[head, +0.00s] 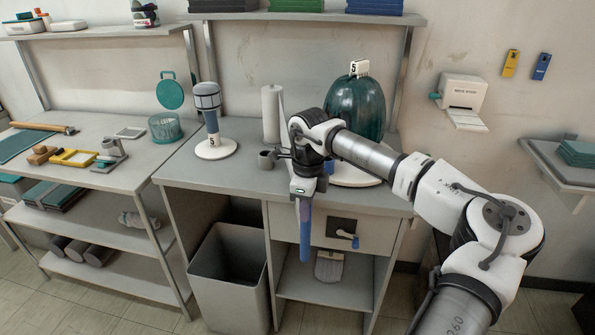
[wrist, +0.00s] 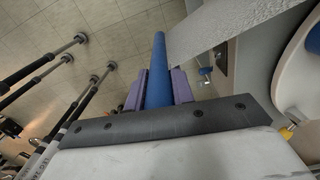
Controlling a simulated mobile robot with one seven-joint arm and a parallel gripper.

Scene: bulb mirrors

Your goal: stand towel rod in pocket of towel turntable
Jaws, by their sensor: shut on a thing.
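My gripper (head: 304,203) is in front of the middle workbench, just off its front edge. Its purple fingers are shut on a blue rod, which I take as the towel rod (head: 305,240). The rod hangs roughly upright below the fingers, before the drawer front. In the wrist view the rod (wrist: 159,62) runs out between the two fingers (wrist: 157,91). A white round base (head: 362,179) on the bench, partly hidden by my arm, may be the towel turntable; I cannot tell for sure. A white disc (wrist: 291,92) shows at the right of the wrist view. No pocket is clear.
A teal glass bulb (head: 352,105) stands behind my arm. A white roll (head: 270,112), a small grey cup (head: 266,159) and a grey-blue device on a white base (head: 214,149) stand to the left. A grey bin (head: 228,270) and a drawer handle (head: 346,236) are below the bench top.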

